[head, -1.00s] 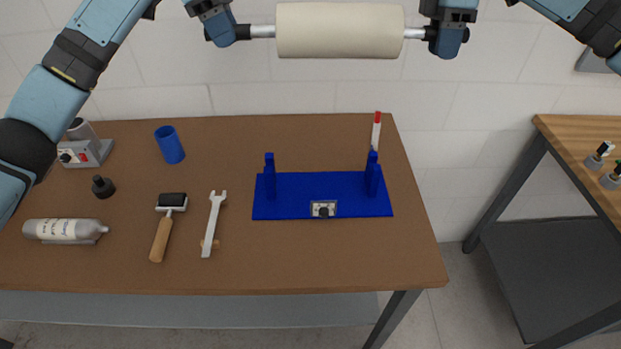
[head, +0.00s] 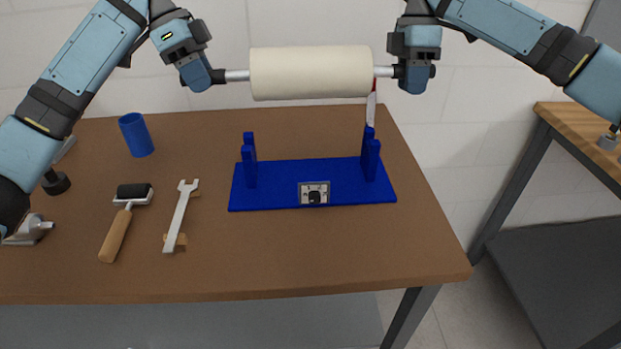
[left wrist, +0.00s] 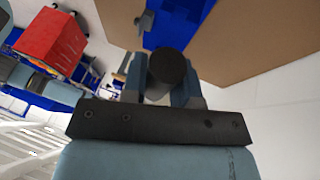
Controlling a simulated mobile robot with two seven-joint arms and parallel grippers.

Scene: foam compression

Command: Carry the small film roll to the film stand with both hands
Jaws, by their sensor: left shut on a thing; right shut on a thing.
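The film roll (head: 311,73) is a cream cylinder with a thin grey shaft at each end, held level in the air. My left gripper (head: 217,77) is shut on the left shaft end. My right gripper (head: 395,72) is shut on the right shaft end. In the left wrist view the dark round shaft end (left wrist: 169,66) sits between my left fingers. The blue film stand (head: 250,198), with two uprights and a small metal block at its front, is on the brown table. In the head view the roll appears above the stand, apart from its uprights.
On the brown table (head: 330,265) are a blue cup (head: 136,135), a hand roller (head: 121,215), a wrench (head: 181,215) and a dark-based item (head: 56,183). A red-capped marker (head: 371,105) stands behind the stand's right upright. Another wooden table (head: 565,130) is at the right.

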